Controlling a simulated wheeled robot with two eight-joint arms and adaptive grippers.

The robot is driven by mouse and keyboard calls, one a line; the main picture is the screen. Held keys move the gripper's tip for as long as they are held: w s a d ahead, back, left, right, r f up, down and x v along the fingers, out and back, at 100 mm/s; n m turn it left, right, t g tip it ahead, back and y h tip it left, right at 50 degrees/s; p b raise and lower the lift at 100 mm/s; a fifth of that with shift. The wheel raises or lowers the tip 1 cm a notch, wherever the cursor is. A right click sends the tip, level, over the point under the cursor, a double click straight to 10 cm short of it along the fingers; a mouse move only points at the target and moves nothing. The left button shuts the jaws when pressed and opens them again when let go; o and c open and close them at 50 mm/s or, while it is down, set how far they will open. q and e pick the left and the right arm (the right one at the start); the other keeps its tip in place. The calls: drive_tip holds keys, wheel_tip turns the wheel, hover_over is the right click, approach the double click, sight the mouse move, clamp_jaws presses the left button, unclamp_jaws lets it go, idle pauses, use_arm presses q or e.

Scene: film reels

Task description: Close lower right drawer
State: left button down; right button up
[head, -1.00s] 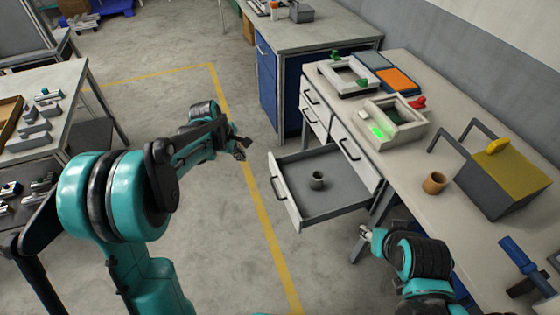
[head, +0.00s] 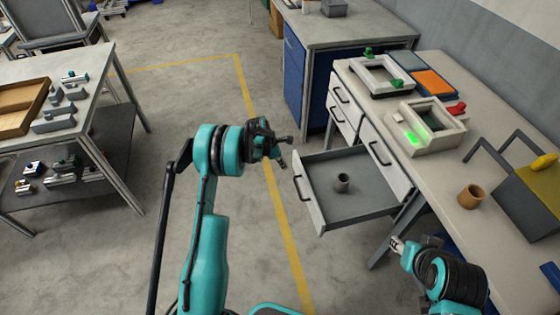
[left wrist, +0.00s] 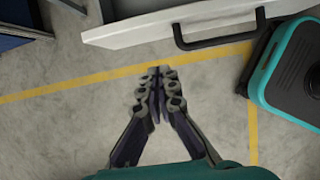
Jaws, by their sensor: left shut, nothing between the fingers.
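The lower right drawer (head: 355,207) is pulled out of the workbench in the head view, with a small dark grey cup (head: 342,183) standing inside. Its white front with a dark handle (head: 299,188) faces left. My left gripper (head: 284,150) is shut and empty, left of the drawer front and apart from it. In the left wrist view the shut fingers (left wrist: 158,72) point toward the drawer front (left wrist: 150,27) and its black handle (left wrist: 215,37), with floor showing between. My right gripper (head: 396,245) is below the bench edge, right of the drawer; its fingers are too small to judge.
A side table (head: 95,120) stands at left. The floor between it and the drawer is clear.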

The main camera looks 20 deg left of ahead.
sight(299, 172)
use_arm(q)
drive_tip(key=shift+w+d+f+b, duration=0.35)
drive_tip(key=shift+w+d, duration=0.1)
drive_tip(key=shift+d, duration=0.25)
drive_tip(key=shift+w+d+f+b, duration=0.25)
drive_tip(key=shift+w+d+f, duration=0.2)
drive_tip(key=shift+d, duration=0.2)
drive_tip(key=shift+w+d+f+b, duration=0.3)
drive_tip(key=shift+w+d, duration=0.2)
drive_tip(key=shift+d, duration=0.2)
use_arm(e)
drive_tip(key=shift+f, duration=1.15)
use_arm(q)
drive_tip(key=shift+d, duration=0.1)
